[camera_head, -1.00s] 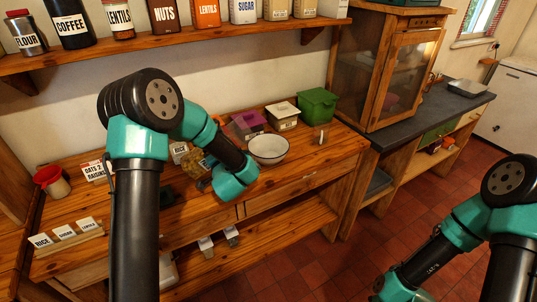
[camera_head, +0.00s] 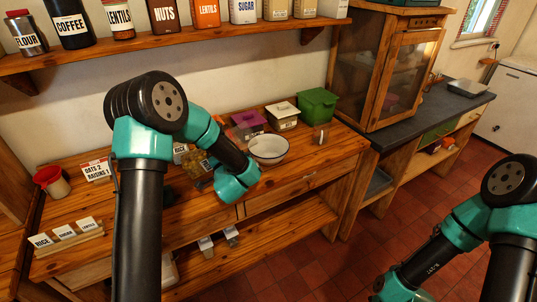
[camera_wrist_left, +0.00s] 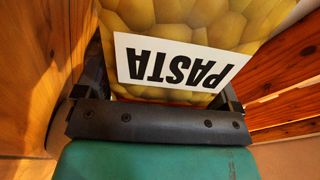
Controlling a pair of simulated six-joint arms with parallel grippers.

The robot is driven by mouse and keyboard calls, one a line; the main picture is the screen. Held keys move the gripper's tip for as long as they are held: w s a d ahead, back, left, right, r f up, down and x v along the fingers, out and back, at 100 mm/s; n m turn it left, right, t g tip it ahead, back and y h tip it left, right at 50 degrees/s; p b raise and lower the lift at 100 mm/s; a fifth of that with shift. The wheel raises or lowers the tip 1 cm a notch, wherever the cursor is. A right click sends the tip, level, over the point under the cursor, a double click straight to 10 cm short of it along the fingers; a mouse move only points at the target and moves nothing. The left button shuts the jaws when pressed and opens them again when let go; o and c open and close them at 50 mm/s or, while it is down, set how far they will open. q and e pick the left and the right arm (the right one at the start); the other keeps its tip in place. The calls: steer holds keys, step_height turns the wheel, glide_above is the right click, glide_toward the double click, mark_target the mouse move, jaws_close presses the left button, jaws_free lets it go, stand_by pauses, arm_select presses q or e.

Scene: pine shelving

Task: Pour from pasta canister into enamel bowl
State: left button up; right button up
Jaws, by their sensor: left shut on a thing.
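The pasta canister (camera_wrist_left: 190,25) fills the upper part of the left wrist view, with yellow pasta showing and its white PASTA label upside down. My left gripper (camera_wrist_left: 157,98) is shut on it, one finger at each side. In the head view the canister (camera_head: 194,164) is partly hidden behind my left forearm, above the bench and left of the bowl. The white enamel bowl (camera_head: 268,149) with a dark rim stands on the wooden bench, just right of my left wrist. My right arm is at the lower right; its gripper is out of the picture.
Behind the bowl are a purple-lidded box (camera_head: 247,120), a white-lidded box (camera_head: 282,117) and a green bin (camera_head: 318,105). A small shaker (camera_head: 320,137) stands right of it. An oats and raisins card (camera_head: 96,170) and red-topped cup (camera_head: 51,181) are at left. The front right bench is clear.

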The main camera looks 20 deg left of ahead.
arm_select(q)
steer(key=shift+w+d+m, duration=0.1)
steer(key=shift+w+m, duration=0.05)
steer(key=shift+m, duration=0.25)
steer(key=shift+r, duration=0.1)
stand_by(0.3)
steer(key=shift+r+m, duration=0.25)
steer(key=shift+m, duration=0.15)
steer(key=shift+d+r+m, duration=0.1)
steer(key=shift+r+m, duration=0.3)
steer(key=shift+r, duration=0.1)
stand_by(0.5)
